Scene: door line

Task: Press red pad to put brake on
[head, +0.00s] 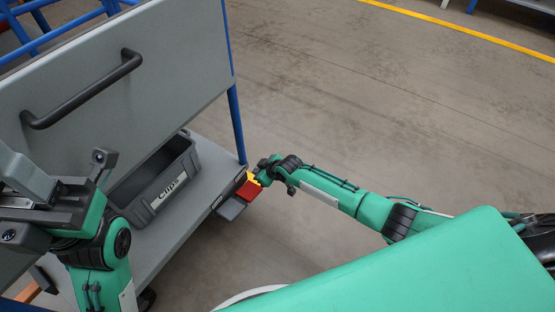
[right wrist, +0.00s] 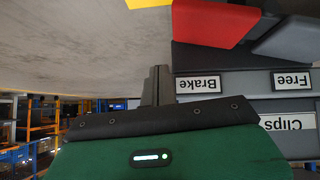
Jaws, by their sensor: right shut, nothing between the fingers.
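The red pad (head: 248,189) sticks out from the near right corner of the trolley's lower shelf, beside a grey pad (head: 231,208). In the right wrist view, upside down, the red pad (right wrist: 210,22) is at the top, by the "Brake" label (right wrist: 197,84); the grey pad (right wrist: 288,42) is by the "Free" label (right wrist: 293,81). My right gripper (head: 262,172) is at the pads' outer end, beside the red pad. Its shut, empty fingers (right wrist: 156,84) appear below the red pad in the wrist picture; contact cannot be told. My left gripper (head: 22,207) is at the left edge, its tips unclear.
The trolley has a grey panel (head: 100,80) with a black handle (head: 85,90) and a blue post (head: 236,125). A grey bin labelled "Clips" (head: 160,182) stands on its lower shelf (head: 190,222). A yellow piece (head: 252,177) adjoins the red pad. Open floor lies to the right.

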